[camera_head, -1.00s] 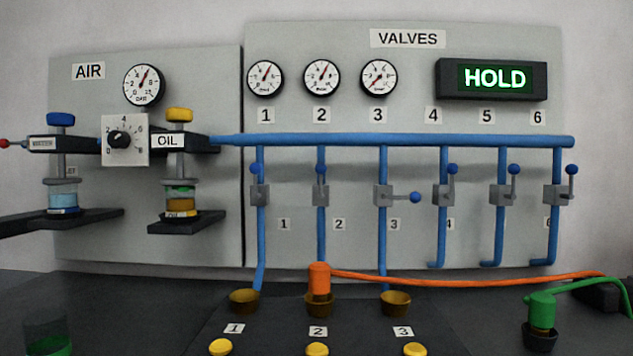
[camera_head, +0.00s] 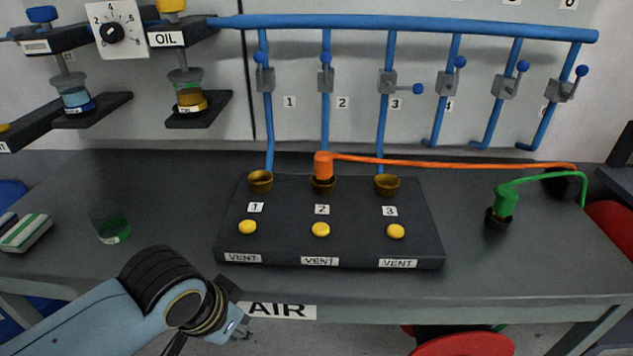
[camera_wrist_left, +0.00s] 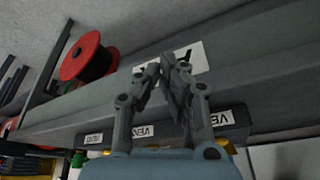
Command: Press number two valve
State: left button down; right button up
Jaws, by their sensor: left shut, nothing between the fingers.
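The number two pipe has a valve (camera_head: 325,78) on the panel, with its blue-knobbed lever upright. On the black box (camera_head: 430,232) on the table, a round yellow button (camera_head: 321,229) sits between the label 2 and a VENT label. An orange plug (camera_head: 323,165) stands in the brass cup (camera_head: 323,186) behind it. My left gripper (camera_head: 236,312) is at the table's front edge by the AIR label, left of and nearer than button 2, apart from it. In the left wrist view its fingers (camera_wrist_left: 160,70) are together and empty. My right gripper is in neither view.
Yellow buttons 1 (camera_head: 247,227) and 3 (camera_head: 396,231) flank button 2. An orange hose (camera_head: 450,165) runs right behind the box. A green plug (camera_head: 505,200) stands at right, a glass (camera_head: 112,228) at left. A red spool (camera_wrist_left: 88,58) shows in the left wrist view.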

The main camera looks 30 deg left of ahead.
pick_arm(q)
jog(key=w+r+n+t, duration=0.1)
jog(key=w+r, duration=0.1)
jog(key=w, duration=0.1)
jog(key=w+a+r+n+t+h+p, duration=0.1)
jog(key=w+r, duration=0.1)
jog(key=w, duration=0.2)
jog(key=w+r+n+t, duration=0.2)
jog(key=w, duration=0.1)
jog(key=shift+w+a+r, duration=0.2)
jog(key=shift+w, duration=0.15)
jog(key=w+r+n+t, duration=0.1)
jog(key=w, duration=0.1)
jog(key=w+a+r+n+t+p, duration=0.1)
jog(key=w+r, duration=0.1)
jog(key=w+a+r+n+t+h, duration=0.1)
jog(key=w+r, duration=0.1)
jog(key=shift+w+r+n+p, duration=0.1)
jog(key=shift+r+n+p, duration=0.05)
jog(key=shift+n+p, duration=0.15)
jog(key=w+a+r+n+t+p, duration=0.1)
jog(key=w+a+r+n+t, duration=0.2)
jog(key=r, duration=0.5)
jog(key=w+a+r+n+t+p, duration=0.1)
jog(key=w+a+r+n+t, duration=0.3)
jog(key=w+a+r+n, duration=0.2)
jog(key=shift+w+a+r+n+y, duration=0.2)
jog(key=shift+a+r+n+y, duration=0.2)
jog(key=shift+r, duration=0.55)
